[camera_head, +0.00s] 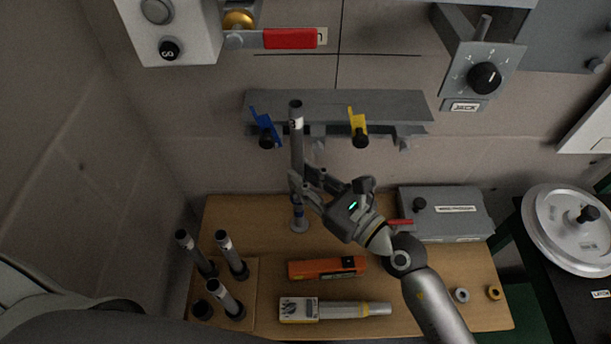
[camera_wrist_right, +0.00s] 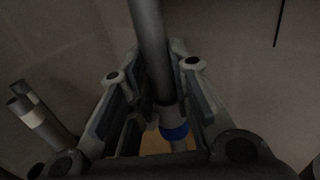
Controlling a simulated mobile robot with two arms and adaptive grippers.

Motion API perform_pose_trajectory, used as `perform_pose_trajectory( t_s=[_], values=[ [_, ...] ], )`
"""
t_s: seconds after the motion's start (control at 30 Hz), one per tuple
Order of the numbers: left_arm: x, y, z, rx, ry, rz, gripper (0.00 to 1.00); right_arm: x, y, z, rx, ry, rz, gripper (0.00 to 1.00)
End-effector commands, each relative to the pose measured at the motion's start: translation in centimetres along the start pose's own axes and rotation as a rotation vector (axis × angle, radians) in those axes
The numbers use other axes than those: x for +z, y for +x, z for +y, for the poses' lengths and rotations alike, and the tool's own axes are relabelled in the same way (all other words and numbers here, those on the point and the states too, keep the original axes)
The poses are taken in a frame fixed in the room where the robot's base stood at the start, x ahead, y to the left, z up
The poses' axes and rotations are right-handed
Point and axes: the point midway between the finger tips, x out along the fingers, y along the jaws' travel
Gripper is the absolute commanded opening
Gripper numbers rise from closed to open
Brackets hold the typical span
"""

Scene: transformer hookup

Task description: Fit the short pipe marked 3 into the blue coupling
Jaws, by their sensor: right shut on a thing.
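The grey short pipe (camera_head: 297,148) stands upright, with a white label near its top; the label's mark looks like a 3. My right gripper (camera_head: 299,184) is shut on its lower part. The pipe also shows in the right wrist view (camera_wrist_right: 150,45), between the fingers (camera_wrist_right: 150,100). Directly below the gripper is the blue coupling (camera_head: 298,212), a blue-banded piece on a round-footed stand on the wooden bench. Its blue band also shows in the wrist view (camera_wrist_right: 174,133). The pipe lines up with it, but the fingers hide the joint, so I cannot tell whether it is inside. My left gripper is not in view.
Several pipes stand in a wooden rack (camera_head: 247,310) at left. An orange tool (camera_head: 326,267) and a yellow-grey tester (camera_head: 335,309) lie in front. A grey box (camera_head: 446,213) is at right. A wall bracket (camera_head: 335,106) with blue and yellow levers is behind the pipe.

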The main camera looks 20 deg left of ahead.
Motion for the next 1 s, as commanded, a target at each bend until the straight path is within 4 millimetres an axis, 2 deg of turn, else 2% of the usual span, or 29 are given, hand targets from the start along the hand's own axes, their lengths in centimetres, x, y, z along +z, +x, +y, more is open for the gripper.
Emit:
perform_pose_trajectory(
  t_s=[0.03,0.07,0.2,0.27,0.63,1.0],
  values=[
    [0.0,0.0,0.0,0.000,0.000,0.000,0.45,0.1,0.0,0.0,0.000,-0.001,-0.002,0.00],
    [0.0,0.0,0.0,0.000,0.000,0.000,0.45,0.1,0.0,0.0,0.000,-0.001,-0.002,0.21],
    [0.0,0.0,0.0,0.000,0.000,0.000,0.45,0.1,0.0,0.0,-0.001,-0.001,-0.003,0.39],
    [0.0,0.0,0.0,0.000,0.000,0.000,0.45,0.1,0.0,0.0,-0.001,-0.001,-0.003,0.45],
    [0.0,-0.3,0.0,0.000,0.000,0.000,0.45,0.4,0.0,0.0,0.000,-0.001,-0.002,0.45],
    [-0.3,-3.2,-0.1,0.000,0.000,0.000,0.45,3.2,0.0,0.0,-0.001,-0.001,-0.002,0.45]
  ],
)
